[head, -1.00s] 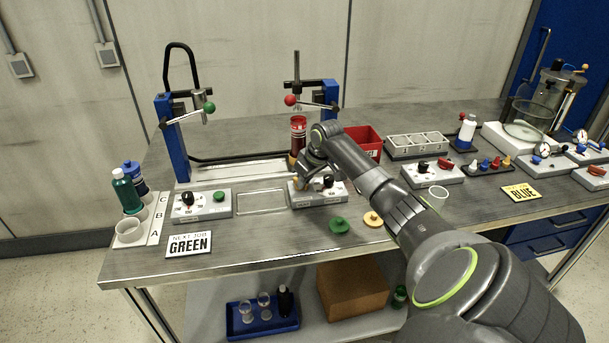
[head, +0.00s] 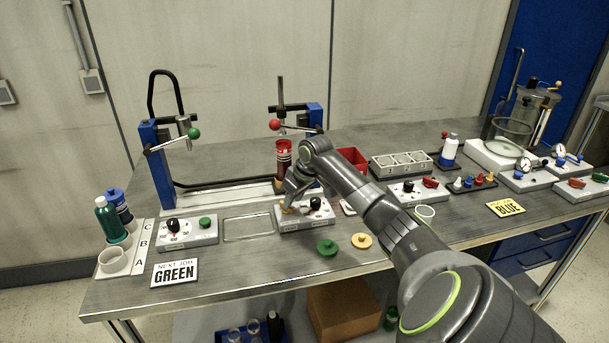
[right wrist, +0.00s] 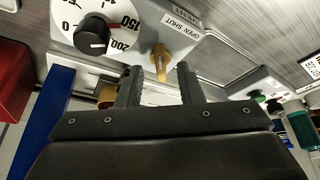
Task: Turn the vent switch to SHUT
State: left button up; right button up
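The vent switch is a small yellow-orange lever (right wrist: 160,62) on a pale control box (head: 318,219), beside a label reading OPEN SHUT (right wrist: 181,24). I cannot tell which word the lever points to. My right gripper (right wrist: 158,72) is open, its two dark fingers on either side of the lever in the right wrist view. The lever shows in the gap near the fingertips, with no clear contact. In the head view the right gripper (head: 288,200) is over the left part of the box and largely covers the switch. My left gripper is not in view.
A black dial knob (right wrist: 92,36) with a number scale sits on the same box. A red-filled cylinder (head: 283,158) stands just behind. A green disc (head: 327,247) and a tan disc (head: 361,240) lie in front. An empty tray (head: 248,228) lies to the left.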

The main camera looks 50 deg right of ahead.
jog(key=b+v, duration=0.1)
jog(key=v, duration=1.4)
